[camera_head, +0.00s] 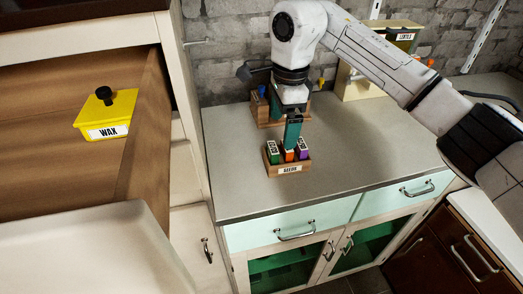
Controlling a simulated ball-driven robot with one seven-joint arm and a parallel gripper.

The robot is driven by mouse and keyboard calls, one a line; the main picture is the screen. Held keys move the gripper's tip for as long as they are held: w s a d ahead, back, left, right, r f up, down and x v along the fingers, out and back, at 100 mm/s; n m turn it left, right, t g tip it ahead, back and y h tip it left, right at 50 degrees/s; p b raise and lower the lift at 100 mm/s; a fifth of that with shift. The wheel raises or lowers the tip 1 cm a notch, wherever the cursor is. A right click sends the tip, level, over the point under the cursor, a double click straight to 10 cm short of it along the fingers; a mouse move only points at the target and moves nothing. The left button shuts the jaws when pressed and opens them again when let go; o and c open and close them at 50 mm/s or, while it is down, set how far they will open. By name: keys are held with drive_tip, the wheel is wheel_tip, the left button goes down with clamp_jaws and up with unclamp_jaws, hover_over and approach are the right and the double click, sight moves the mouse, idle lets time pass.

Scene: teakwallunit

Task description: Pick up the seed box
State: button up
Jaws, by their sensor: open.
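The seed box (289,170) is a small wooden box labelled "SEEDS" on the grey counter, holding green, orange and purple packets. My gripper (291,140) hangs pointing down from the arm, directly over the box. Its teal finger part overlaps the packets in this view, at or near the orange one. The gripper is open. The fingertips are partly hidden, and I cannot tell whether they touch the box or the packets.
Another wooden holder (261,110) stands behind the seed box against the brick wall. A cream cabinet box (356,84) stands at the back right. At left, an open drawer (145,130) holds a yellow "WAX" box (107,113). The counter's (360,150) right and front are clear.

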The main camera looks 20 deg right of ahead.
sight(286, 153)
drive_tip(key=shift+w+d+f+h, duration=0.1)
drive_tip(key=shift+d+h, duration=0.2)
drive_tip(key=shift+d, duration=0.15)
wheel_tip(286, 153, down, 5)
drive_tip(key=shift+w+a+p, duration=0.1)
drive_tip(key=shift+p, duration=0.3)
drive_tip(key=shift+s+d+f+p, duration=0.2)
drive_tip(key=shift+f+p, duration=0.15)
drive_tip(key=shift+f, duration=1)
drive_tip(key=shift+s+d+f+p, duration=0.15)
drive_tip(key=shift+f+p, duration=0.2)
drive_tip(key=shift+f, duration=1)
drive_tip(key=shift+w, duration=0.1)
drive_tip(key=c, duration=1.3)
drive_tip(key=shift+r, duration=0.1)
drive_tip(key=shift+c, duration=0.4)
drive_tip(key=shift+r, duration=0.1)
